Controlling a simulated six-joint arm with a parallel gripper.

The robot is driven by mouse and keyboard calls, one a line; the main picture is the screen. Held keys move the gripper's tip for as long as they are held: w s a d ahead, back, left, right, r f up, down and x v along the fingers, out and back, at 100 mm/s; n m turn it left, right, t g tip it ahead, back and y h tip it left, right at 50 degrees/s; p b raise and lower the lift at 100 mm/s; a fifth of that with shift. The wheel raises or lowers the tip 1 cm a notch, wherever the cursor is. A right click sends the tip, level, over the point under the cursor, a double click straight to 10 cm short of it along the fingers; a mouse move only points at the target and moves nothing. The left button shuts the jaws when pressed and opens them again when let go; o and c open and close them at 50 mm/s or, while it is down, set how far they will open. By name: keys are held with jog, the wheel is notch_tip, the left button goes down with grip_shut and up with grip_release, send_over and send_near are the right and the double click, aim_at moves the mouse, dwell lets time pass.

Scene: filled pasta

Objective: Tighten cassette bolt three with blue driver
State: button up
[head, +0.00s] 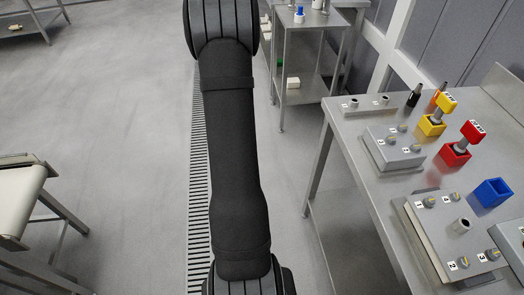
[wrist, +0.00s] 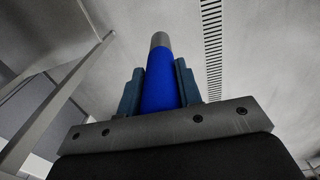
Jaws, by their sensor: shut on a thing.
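My gripper (wrist: 160,88) is shut on the blue driver (wrist: 159,78) in the wrist view. The driver's blue handle sits between the two fingers, and its grey end points away from the gripper. In the head view the gripper and driver are out of sight. The cassette (head: 424,230) is a grey plate on the steel bench at the right, with numbered bolts and a short tube on top. Bolt three (head: 493,254) is beside the label 3, near the cassette's front right corner. The blue holder (head: 491,193) stands empty behind the cassette.
A red driver (head: 473,132) stands in a red holder (head: 455,154), and a yellow driver (head: 446,103) in a yellow holder (head: 431,126). A smaller bolted plate (head: 376,153) lies left of them. A steel cart (head: 301,18) stands behind. The floor is clear around my arm.

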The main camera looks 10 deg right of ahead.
jog(key=s+d+r+m, duration=0.1)
jog(key=d+r+m, duration=0.1)
jog(key=d+r, duration=1)
jog(key=s+d+r+m, duration=0.25)
jog(key=d+r, duration=0.65)
jog(key=d, duration=0.7)
jog(key=s+d+r+m, duration=0.2)
jog(key=s+d+r, duration=0.4)
jog(key=d+r, duration=0.25)
jog(key=s+d+r+m, duration=0.2)
jog(key=s+d+m, duration=0.2)
jog(key=s+d, duration=0.65)
jog(key=s+d+r+m, duration=0.1)
jog(key=s+d+m, duration=0.1)
jog(key=s, duration=1.4)
jog(key=s+d+r+m, duration=0.2)
jog(key=s+m, duration=0.2)
jog(key=s, duration=1.2)
jog(key=shift+d+r, duration=0.25)
jog(key=shift+a, duration=0.1)
